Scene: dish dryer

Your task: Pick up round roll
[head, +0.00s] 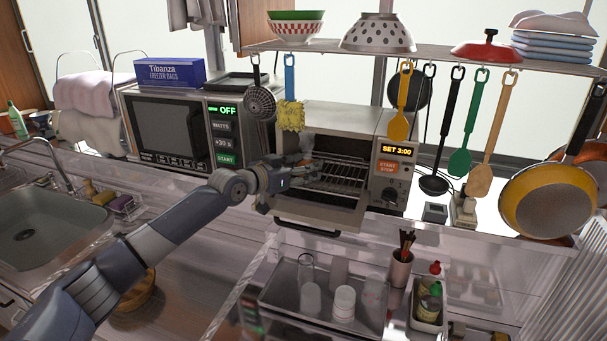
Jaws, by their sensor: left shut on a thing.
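My left gripper (302,168) reaches in from the left to the open front of the toaster oven (345,120). It is shut on a small brownish thing (305,159) at its fingertips, which looks like the round roll. Only a little of this thing shows, as the fingers hide most of it. The oven door (320,211) is folded down, and the wire rack (342,180) shows inside, just right of the gripper. My right gripper is not in view.
A microwave (170,125) stands left of the oven. Utensils, including a yellow spatula (399,105), hang from the shelf (455,52) above and to the right. Below are a tray with glasses (277,292) and a utensil cup (400,268). A sink (45,225) is at left.

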